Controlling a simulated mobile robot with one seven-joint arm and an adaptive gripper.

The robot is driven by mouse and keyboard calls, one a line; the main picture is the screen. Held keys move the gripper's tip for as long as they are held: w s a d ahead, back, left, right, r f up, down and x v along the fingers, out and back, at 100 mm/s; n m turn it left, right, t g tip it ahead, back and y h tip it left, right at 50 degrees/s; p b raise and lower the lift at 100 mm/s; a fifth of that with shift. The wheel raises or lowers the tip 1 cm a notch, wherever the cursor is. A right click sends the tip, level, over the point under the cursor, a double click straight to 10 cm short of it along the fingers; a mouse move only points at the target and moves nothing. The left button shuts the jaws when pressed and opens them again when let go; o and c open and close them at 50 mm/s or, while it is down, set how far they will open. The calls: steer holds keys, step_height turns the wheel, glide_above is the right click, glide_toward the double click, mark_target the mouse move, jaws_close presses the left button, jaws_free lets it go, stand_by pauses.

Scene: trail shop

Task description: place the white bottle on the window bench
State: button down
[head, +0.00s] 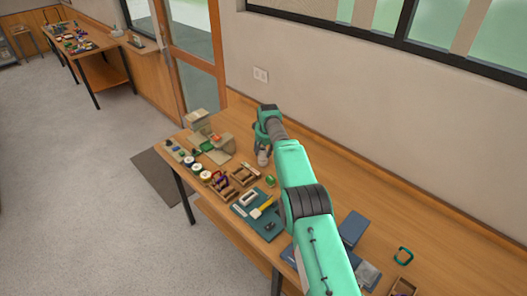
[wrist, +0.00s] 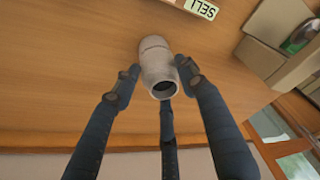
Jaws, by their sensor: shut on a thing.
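The white bottle (wrist: 157,66) is a small off-white cylinder with an open dark mouth in the wrist view. My gripper (wrist: 160,78) is shut on it, with dark fingers on either side and another finger near its mouth. In the head view the bottle (head: 263,158) shows as a pale shape below my gripper (head: 264,147). It is over the long wooden bench (head: 345,172) that runs along the wall under the window; I cannot tell whether its base touches the wood.
Left of my gripper stand cardboard boxes (head: 198,119), rolls (head: 198,169) and small wooden trays (head: 223,187). A green mat (head: 268,227) with tools lies nearer. Bare wood lies along the wall.

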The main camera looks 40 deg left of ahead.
steer(key=shift+f, duration=0.1)
steer(key=c, duration=1)
jaws_free()
steer(key=shift+r, duration=0.2)
steer(key=v, duration=1.1)
steer(key=shift+d+r, duration=0.15)
steer(key=shift+r, duration=0.25)
steer(key=shift+r, duration=0.1)
